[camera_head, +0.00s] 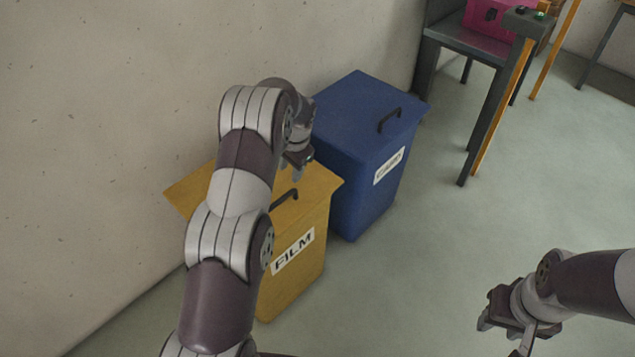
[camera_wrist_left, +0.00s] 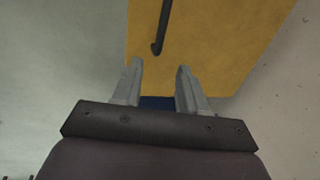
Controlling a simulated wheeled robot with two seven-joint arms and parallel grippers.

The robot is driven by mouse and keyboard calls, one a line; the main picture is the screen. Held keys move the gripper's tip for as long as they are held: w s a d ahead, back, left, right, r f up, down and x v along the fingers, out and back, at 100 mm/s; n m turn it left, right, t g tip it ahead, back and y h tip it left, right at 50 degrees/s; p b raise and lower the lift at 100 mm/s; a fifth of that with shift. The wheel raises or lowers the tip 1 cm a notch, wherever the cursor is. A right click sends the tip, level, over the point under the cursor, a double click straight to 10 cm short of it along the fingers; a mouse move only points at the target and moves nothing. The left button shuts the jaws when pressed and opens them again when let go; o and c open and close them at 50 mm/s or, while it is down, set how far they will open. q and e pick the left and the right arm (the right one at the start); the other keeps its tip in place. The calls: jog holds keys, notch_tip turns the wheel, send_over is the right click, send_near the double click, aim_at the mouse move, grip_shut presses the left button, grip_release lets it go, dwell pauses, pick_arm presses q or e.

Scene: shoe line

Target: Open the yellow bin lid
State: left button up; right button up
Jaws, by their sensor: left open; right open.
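The yellow bin (camera_head: 293,275) with a FILM label stands against the wall, its flat lid (camera_head: 318,182) closed. A dark handle (camera_head: 285,198) is on the lid, partly hidden by my left arm. My left gripper (camera_head: 296,170) is above the lid, close to the handle. In the left wrist view my left gripper (camera_wrist_left: 158,85) is open and empty, with the yellow lid (camera_wrist_left: 205,45) beyond it. The handle (camera_wrist_left: 162,28) lies ahead of the fingertips there, apart from them. My right gripper (camera_head: 502,334) is open and empty at the lower right, over the floor.
A blue bin (camera_head: 355,150) with its own handle and label stands right beside the yellow bin. A dark table (camera_head: 466,42) with a pink box (camera_head: 488,17) stands at the top right. The floor (camera_head: 420,255) between the bins and my right arm is clear.

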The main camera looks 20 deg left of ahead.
pick_arm(q)
jog(key=f, duration=0.1)
send_over(282, 198)
jog(key=s+d, duration=0.2)
notch_tip(282, 198, down, 4)
jog(key=f, duration=0.2)
jog(key=w+a+f, duration=0.1)
jog(key=f, duration=0.1)
jog(key=w+f, duration=0.1)
jog(key=shift+a+f, duration=0.2)
jog(key=shift+f, duration=0.2)
jog(key=shift+s+a+f, duration=0.1)
jog(key=shift+s+a, duration=0.05)
jog(key=shift+s, duration=0.15)
jog(key=shift+w+f, duration=0.1)
jog(key=shift+w, duration=0.05)
jog(key=shift+c, duration=1.2)
grip_shut()
pick_arm(e)
jog(key=shift+s+a+r, duration=0.15)
jog(key=shift+s+a, duration=0.15)
jog(key=shift+s, duration=0.5)
